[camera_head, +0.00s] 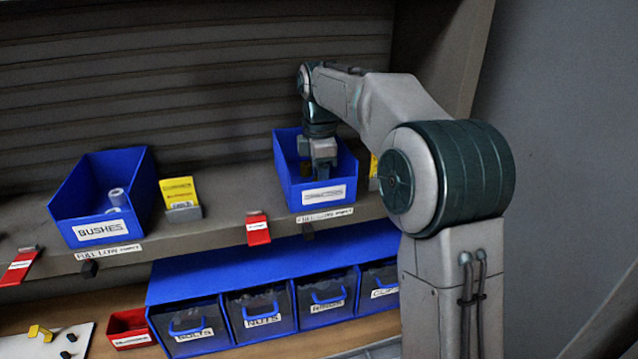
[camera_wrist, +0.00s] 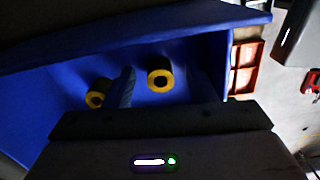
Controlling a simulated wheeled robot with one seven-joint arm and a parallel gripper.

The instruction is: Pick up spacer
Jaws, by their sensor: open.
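Two spacers, short cylinders with dark sides and yellow ring faces, lie in the right blue bin (camera_head: 290,187), which also shows in the wrist view (camera_wrist: 60,85). One spacer (camera_wrist: 152,79) appears between the two fingers of my gripper (camera_wrist: 164,80) in the wrist view. The other spacer (camera_wrist: 92,99) lies to the left, outside the left finger. My gripper (camera_head: 321,172) points down into the bin in the head view. It is open, with nothing held. The spacers are hard to make out in the head view.
A blue bin labelled BUSHES (camera_head: 72,213) stands left on the same shelf (camera_head: 190,240), with pale cylinders inside. A yellow card (camera_head: 178,190) stands beside it. The bin walls surround my gripper. Blue drawers (camera_head: 262,315) are below; a slatted wall (camera_head: 180,90) is behind.

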